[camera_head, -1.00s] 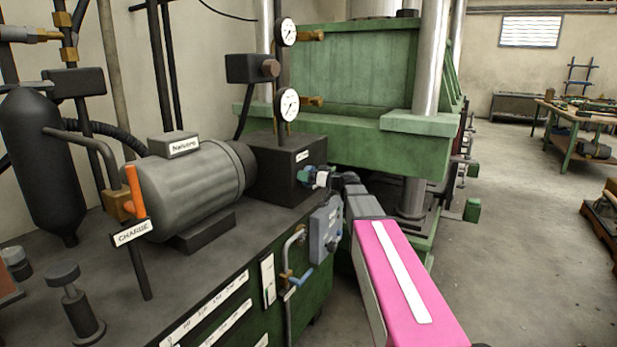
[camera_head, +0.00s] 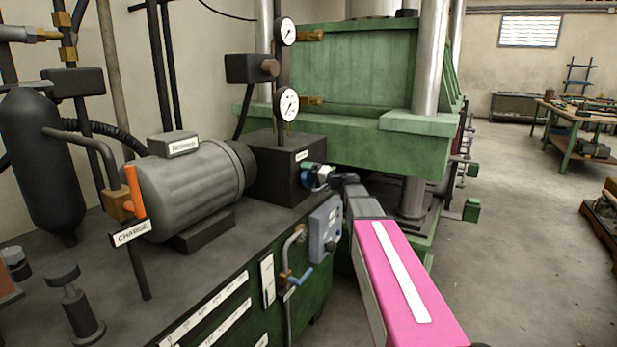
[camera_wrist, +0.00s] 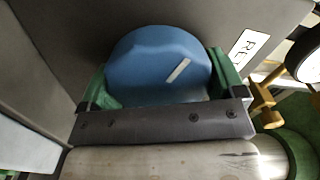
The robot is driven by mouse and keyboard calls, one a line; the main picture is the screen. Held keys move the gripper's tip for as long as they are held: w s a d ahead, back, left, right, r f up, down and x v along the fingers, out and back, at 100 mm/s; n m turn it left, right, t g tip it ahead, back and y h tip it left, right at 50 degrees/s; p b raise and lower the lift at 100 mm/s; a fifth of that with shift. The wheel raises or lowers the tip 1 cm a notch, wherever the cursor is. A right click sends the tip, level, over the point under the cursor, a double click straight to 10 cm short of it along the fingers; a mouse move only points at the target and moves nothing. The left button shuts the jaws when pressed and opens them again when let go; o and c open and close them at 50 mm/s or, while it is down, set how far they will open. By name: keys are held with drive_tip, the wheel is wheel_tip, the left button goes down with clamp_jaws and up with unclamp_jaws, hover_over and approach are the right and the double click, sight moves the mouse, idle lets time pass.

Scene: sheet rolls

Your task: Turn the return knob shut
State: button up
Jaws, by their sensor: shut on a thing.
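The return knob (camera_wrist: 155,62) is a round blue knob with a pale mark line on its face, on the dark block (camera_head: 283,172) below the gauges. In the wrist view it sits between the green fingers of my gripper (camera_wrist: 160,88), one finger on each side. My gripper is shut on the knob. The mark line slants up to the right. In the head view the knob (camera_head: 307,176) is small and partly hidden by my gripper (camera_head: 318,177). A label beginning "RE" (camera_wrist: 248,50) is beside the knob.
Two gauges (camera_head: 288,104) stand above the block. A grey motor (camera_head: 190,185) is left of it, and an orange-handled charge valve (camera_head: 134,190) is farther left. The green press (camera_head: 350,100) stands close behind.

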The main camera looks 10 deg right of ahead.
drive_tip(key=m, duration=0.7)
drive_tip(key=shift+f, duration=0.2)
drive_tip(key=m, duration=0.4)
drive_tip(key=shift+f, duration=0.1)
drive_tip(key=shift+m, duration=1.7)
drive_tip(key=shift+m, duration=0.3)
drive_tip(key=o, duration=0.7)
drive_tip(key=shift+c, duration=0.2)
drive_tip(key=shift+s, duration=0.1)
drive_tip(key=v, duration=1)
drive_tip(key=shift+s+d, duration=0.2)
drive_tip(key=shift+d, duration=0.1)
